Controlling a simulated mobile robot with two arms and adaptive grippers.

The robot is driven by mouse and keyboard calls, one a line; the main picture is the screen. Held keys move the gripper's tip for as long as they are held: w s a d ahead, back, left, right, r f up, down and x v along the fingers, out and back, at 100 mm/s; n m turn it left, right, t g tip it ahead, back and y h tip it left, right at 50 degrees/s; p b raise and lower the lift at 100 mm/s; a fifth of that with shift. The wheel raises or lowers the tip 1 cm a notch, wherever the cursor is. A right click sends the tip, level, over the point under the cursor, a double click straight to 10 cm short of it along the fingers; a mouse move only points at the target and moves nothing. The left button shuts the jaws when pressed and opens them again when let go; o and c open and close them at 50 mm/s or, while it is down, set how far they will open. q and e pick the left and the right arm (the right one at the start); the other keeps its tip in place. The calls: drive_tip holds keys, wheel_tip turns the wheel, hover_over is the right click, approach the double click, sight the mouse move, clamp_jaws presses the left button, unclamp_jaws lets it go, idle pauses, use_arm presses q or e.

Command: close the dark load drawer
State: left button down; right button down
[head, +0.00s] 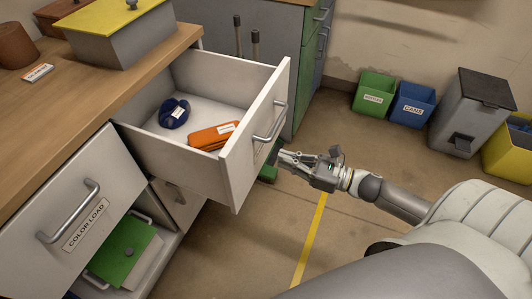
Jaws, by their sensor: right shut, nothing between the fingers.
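A pale drawer (185,149) stands far out of the wooden-topped cabinet. Its label is not visible, so I cannot read whether it is the dark load drawer. Its front panel (240,170) carries a bar handle (272,126). Inside lie a dark blue folded item (173,112) and an orange folded item (211,135). My right gripper (281,156) is shut and empty, just outside the front panel and below the handle; I cannot tell whether it touches. My left gripper is not in view.
A front labelled COLOR LOAD (86,224) is at lower left, with a green-lidded box (128,252) below. Green (374,92), blue (412,103) and grey (470,112) bins line the wall. Floor beyond the drawer is open.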

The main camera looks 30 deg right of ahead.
sight(257, 151)
drive_tip(key=x, duration=0.4)
drive_tip(key=shift+w+a, duration=0.25)
drive_tip(key=shift+w, duration=0.05)
drive_tip(key=shift+w+a, duration=0.4)
drive_tip(key=shift+w, duration=0.05)
drive_tip(key=shift+w, duration=0.1)
